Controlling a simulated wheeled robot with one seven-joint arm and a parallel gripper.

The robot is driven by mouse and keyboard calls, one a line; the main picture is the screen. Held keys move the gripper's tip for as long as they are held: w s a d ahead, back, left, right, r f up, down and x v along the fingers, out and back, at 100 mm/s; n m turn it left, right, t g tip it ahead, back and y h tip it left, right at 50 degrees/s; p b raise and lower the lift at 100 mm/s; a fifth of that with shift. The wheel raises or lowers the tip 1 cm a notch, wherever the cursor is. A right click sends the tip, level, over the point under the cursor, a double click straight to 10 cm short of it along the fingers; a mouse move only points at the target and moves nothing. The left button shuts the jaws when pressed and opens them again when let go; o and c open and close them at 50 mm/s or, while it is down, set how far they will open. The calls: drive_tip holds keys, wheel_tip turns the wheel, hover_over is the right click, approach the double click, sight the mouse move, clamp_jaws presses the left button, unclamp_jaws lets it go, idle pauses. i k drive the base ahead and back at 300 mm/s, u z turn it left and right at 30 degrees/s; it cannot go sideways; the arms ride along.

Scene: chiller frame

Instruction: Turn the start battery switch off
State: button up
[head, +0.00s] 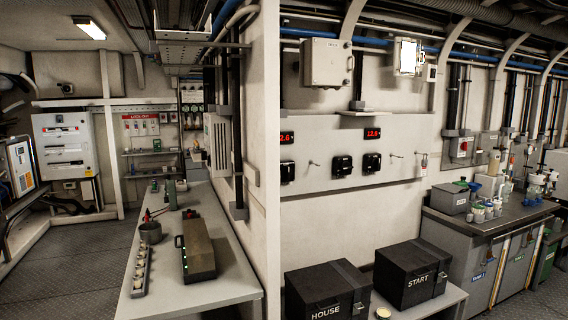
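Several small black switch units are on the white wall panel: a left one (287,171), a middle one (342,166) and a right one (372,162). Their labels and knob positions are too small to read, so I cannot tell which is the start battery switch or whether it is on. A red digital display (373,134) is above the right unit, and another (287,137) is above the left one. The black START battery box (410,285) stands below the panel, right of the black HOUSE box (325,297). My gripper is not in view.
A white wall edge (267,200) divides the view. Left of it, a bench (215,292) holds a long brown-topped box (199,248) and a pot (150,232). A grey cabinet counter (480,222) with bottles stands right. The floor (80,262) at left looks clear.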

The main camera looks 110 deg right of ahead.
sight(375, 162)
drive_tip(key=z, duration=4.4)
drive_tip(key=i, duration=1.4)
drive_tip(key=z, duration=1.3)
drive_tip(key=i, duration=0.95)
drive_tip(key=u, duration=0.4)
drive_tip(key=i, duration=1.05)
drive_tip(key=u, duration=0.85)
